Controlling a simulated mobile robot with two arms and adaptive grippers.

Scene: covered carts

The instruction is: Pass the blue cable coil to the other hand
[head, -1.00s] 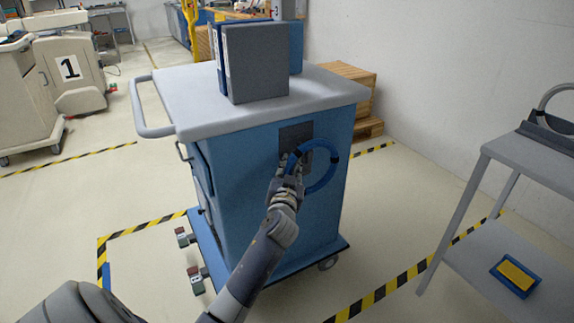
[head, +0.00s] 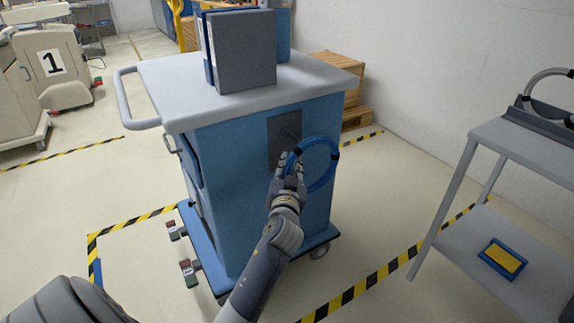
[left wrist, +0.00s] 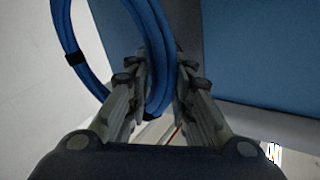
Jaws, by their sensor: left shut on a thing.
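The blue cable coil (head: 321,142) is a ring of several loops with dark ties, in front of the blue side of the cart (head: 235,190) in the head view. My left gripper (head: 289,163) is shut on the left part of the coil. In the left wrist view, the coil (left wrist: 82,62) passes between the two fingers of the left gripper (left wrist: 158,95). A dark plate with a peg (head: 284,130) is on the cart side behind the coil; the coil looks apart from it, but the gap is hard to judge. My right gripper is not in view.
Binders (head: 245,50) stand on the cart's grey top. A grey side table (head: 530,150) stands at the right, with a blue and yellow item (head: 502,259) on its lower shelf. Striped tape (head: 375,283) marks the floor. Wooden pallets (head: 340,72) are behind the cart.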

